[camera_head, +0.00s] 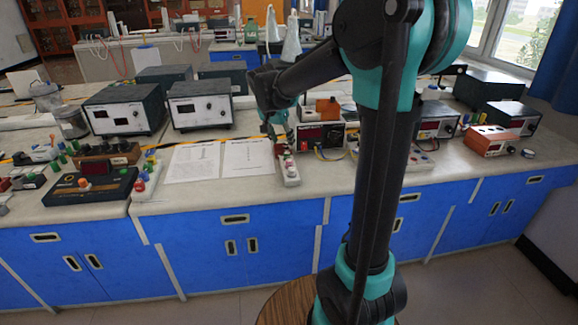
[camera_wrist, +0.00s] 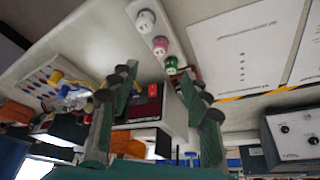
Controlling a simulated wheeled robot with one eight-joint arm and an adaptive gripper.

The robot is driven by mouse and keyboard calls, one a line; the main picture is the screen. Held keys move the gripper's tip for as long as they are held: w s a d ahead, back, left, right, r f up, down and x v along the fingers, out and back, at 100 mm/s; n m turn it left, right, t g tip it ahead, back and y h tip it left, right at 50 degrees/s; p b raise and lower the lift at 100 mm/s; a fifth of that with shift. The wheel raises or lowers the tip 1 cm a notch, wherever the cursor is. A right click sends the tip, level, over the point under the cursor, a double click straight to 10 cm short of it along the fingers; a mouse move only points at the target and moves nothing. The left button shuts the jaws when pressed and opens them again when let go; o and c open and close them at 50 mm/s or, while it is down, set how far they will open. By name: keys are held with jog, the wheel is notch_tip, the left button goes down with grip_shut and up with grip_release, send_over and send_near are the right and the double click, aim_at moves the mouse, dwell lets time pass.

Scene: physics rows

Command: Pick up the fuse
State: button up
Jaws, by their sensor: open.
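I cannot make out a fuse for certain in either view. A narrow white strip (camera_head: 291,172) with small round parts lies near the bench's front edge. In the wrist view, this strip (camera_wrist: 163,30) carries a white, a pink and a green round part, beyond my fingertips. My gripper (camera_head: 279,124) hangs over the bench behind the strip, partly hidden by my arm. In the wrist view, my gripper (camera_wrist: 157,76) has its two fingers apart, with nothing seen held between them.
A dark meter box with a red display (camera_head: 320,136) stands just right of my gripper; it also fills the gap behind the fingers in the wrist view (camera_wrist: 152,105). White paper sheets (camera_head: 220,160) lie to the left. Grey instrument boxes (camera_head: 200,104) stand behind them.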

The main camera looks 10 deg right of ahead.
aim_at(289, 161)
jog(key=x, duration=1.2)
jog(key=shift+s, duration=0.15)
jog(key=c, duration=1.1)
